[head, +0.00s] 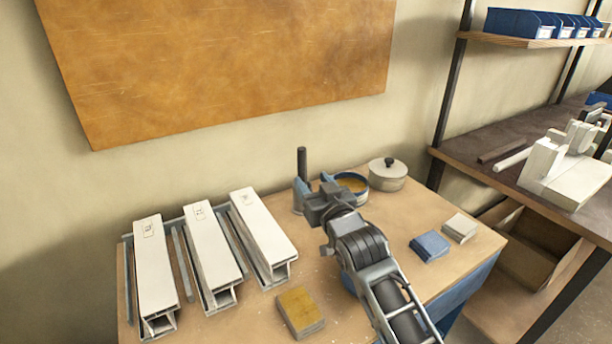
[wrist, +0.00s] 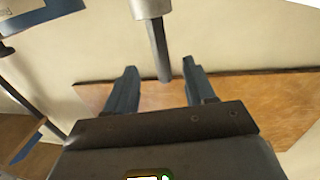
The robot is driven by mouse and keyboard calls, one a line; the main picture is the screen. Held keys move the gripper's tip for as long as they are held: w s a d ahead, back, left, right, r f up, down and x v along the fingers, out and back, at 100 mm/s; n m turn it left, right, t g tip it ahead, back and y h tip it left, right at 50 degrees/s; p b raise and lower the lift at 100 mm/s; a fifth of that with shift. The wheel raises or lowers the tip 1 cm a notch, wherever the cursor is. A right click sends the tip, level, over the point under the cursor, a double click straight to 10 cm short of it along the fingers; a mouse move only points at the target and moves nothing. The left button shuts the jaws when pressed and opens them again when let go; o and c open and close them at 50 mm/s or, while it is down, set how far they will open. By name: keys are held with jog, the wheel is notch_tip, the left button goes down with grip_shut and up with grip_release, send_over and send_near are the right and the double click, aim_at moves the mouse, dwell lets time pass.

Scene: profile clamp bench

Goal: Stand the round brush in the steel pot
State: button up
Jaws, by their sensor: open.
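A dark upright handle, apparently the round brush (head: 302,162), rises at the back of the bench. In the wrist view the handle (wrist: 160,50) stands between my fingers, with a wider pale collar at its upper end in that picture. My gripper (head: 315,182) is open around the handle, with a finger on each side; the wrist view shows the open fingers (wrist: 160,68) too. I cannot tell if either finger touches it. Below the handle a grey cylindrical part (head: 298,206) is partly hidden by my gripper. I cannot tell whether it is the steel pot or the brush's lower part.
A blue-rimmed tin (head: 361,190) with yellowish contents and a pale lidded pot (head: 386,184) stand just right. White profiles (head: 206,255) lie left. A yellow-topped block (head: 300,311), a blue block (head: 429,246) and a pale block (head: 460,227) lie nearer the front.

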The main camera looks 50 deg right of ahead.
jog(key=v, duration=0.5)
dwell(0.6)
